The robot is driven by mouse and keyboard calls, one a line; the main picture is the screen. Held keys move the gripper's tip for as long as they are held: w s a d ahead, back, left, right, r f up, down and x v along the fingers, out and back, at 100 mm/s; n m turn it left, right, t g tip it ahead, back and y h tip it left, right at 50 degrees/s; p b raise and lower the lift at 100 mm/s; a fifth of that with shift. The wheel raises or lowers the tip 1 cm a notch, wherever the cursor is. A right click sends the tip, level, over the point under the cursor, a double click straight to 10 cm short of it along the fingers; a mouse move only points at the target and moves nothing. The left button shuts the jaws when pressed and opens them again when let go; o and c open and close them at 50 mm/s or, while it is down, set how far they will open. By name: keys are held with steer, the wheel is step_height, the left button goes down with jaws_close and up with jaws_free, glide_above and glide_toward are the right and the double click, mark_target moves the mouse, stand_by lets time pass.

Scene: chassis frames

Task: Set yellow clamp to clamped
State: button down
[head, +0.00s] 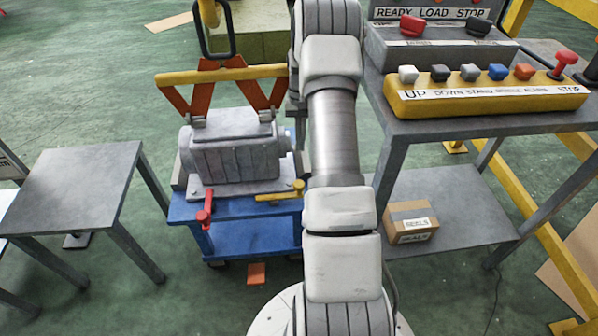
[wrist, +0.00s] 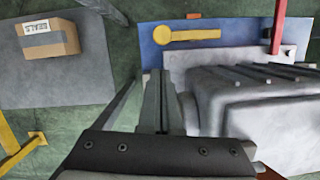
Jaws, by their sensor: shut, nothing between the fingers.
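The yellow clamp (head: 279,193) lies at the front right of the blue cart (head: 250,236), its bar pointing left along the edge of the grey housing's (head: 232,155) base plate. In the wrist view the yellow clamp (wrist: 185,35) shows a round end at left and a straight bar to the right, on the blue top (wrist: 240,29). My gripper (wrist: 157,78) is shut and empty beside the grey housing (wrist: 262,105), apart from the clamp in the picture. In the head view my arm hides the gripper. Contact with the housing cannot be told.
A red clamp (head: 204,217) stands at the cart's front left. An orange lifting frame (head: 222,88) is above the housing. Right is a bench with a yellow control box (head: 480,100) and a carton (head: 410,222) on its lower shelf. A grey table (head: 72,185) is at left.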

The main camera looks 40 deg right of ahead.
steer(key=b+x, duration=0.3)
steer(key=x, duration=0.7)
stand_by(0.5)
steer(key=shift+s+m, duration=0.25)
steer(key=shift+m, duration=0.05)
